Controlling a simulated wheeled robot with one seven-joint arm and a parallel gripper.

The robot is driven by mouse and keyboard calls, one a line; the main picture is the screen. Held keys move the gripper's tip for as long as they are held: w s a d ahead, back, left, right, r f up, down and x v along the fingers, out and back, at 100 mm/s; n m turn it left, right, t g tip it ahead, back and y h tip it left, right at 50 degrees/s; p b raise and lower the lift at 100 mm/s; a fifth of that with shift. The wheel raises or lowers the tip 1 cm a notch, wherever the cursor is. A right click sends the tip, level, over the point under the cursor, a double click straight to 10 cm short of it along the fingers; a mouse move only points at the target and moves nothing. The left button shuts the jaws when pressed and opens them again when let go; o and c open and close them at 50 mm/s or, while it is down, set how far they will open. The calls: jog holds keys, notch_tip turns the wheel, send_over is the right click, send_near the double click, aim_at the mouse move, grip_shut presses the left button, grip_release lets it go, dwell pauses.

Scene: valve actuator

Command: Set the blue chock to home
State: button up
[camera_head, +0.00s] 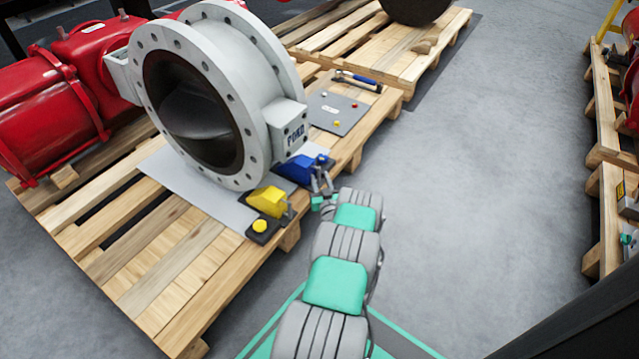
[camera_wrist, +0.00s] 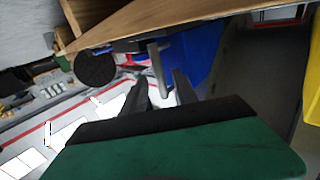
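The blue chock (camera_head: 296,169) sits at the foot of the grey valve body (camera_head: 262,95), on the right side of its grey plate. In the wrist view the blue chock (camera_wrist: 203,50) fills the upper middle, with a thin grey handle (camera_wrist: 158,68) in front of it. My gripper (camera_head: 321,179) is right at the near side of the chock. In the wrist view my gripper (camera_wrist: 161,84) has its two fingers apart, with the handle between or just beyond their tips. Gaps show on both sides of the handle, and I see no grip on it.
A yellow chock (camera_head: 268,201) with a yellow button stands close by, nearer the camera. A wooden pallet (camera_head: 160,270) bears the valve. A grey panel (camera_head: 338,112) with small knobs and a hammer (camera_head: 358,79) lie behind. The floor (camera_head: 470,200) on the right is clear.

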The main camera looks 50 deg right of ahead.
jog(key=shift+w+d, duration=0.1)
jog(key=shift+w, duration=0.05)
grip_shut()
dwell(1.4)
